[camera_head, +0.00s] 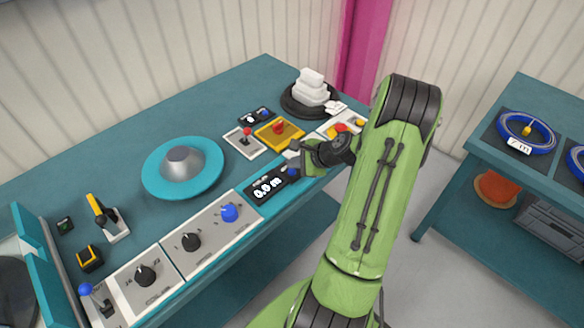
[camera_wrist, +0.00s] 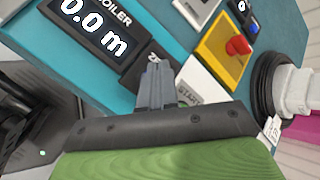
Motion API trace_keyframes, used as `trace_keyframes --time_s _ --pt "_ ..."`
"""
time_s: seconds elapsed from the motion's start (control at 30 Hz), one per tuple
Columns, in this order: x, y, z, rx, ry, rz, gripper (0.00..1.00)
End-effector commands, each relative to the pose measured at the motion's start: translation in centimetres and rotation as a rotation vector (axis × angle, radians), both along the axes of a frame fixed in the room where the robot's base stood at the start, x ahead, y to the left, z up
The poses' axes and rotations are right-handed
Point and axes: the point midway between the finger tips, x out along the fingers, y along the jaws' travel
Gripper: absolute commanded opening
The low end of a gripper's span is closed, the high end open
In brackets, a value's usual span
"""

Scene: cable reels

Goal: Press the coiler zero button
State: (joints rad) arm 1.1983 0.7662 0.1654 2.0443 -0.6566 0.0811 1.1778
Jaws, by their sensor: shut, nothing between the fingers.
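The coiler display (camera_head: 266,188) is a black box on the teal bench's front edge and reads 0.0 m. It also shows in the wrist view (camera_wrist: 88,28) with part of the word COILER. A small blue button (camera_head: 292,173) sits at the display's right end, partly covered by my gripper. In the wrist view a black plate (camera_wrist: 150,55) with a cut-off label lies beside the display, and my fingers hide the rest of it. My gripper (camera_head: 290,157) is shut and empty, just over this spot. Its fingertips (camera_wrist: 157,72) point down at the plate; I cannot tell whether they touch.
A yellow panel with a red knob (camera_head: 279,128) and a white panel with a red-tipped lever (camera_head: 244,140) stand behind. A white START panel (camera_wrist: 193,98) is right of my fingers. Black knobs, a blue knob (camera_head: 229,212) and a teal reel (camera_head: 182,167) lie left.

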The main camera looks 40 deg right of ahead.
Motion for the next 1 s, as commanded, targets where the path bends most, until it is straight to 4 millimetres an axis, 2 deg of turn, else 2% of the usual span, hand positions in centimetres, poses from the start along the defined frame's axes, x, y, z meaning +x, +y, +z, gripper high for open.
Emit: trace_keyframes --time_s 0.03,0.37,0.83,1.0 --pt "0.0 0.0 0.5 0.000 0.000 0.000 0.00" --pt "0.0 0.0 0.6 0.000 0.000 0.000 0.00" --pt "0.0 0.0 5.3 -0.001 -0.001 0.000 0.00" --pt "0.0 0.0 5.5 0.000 0.000 0.000 0.00"
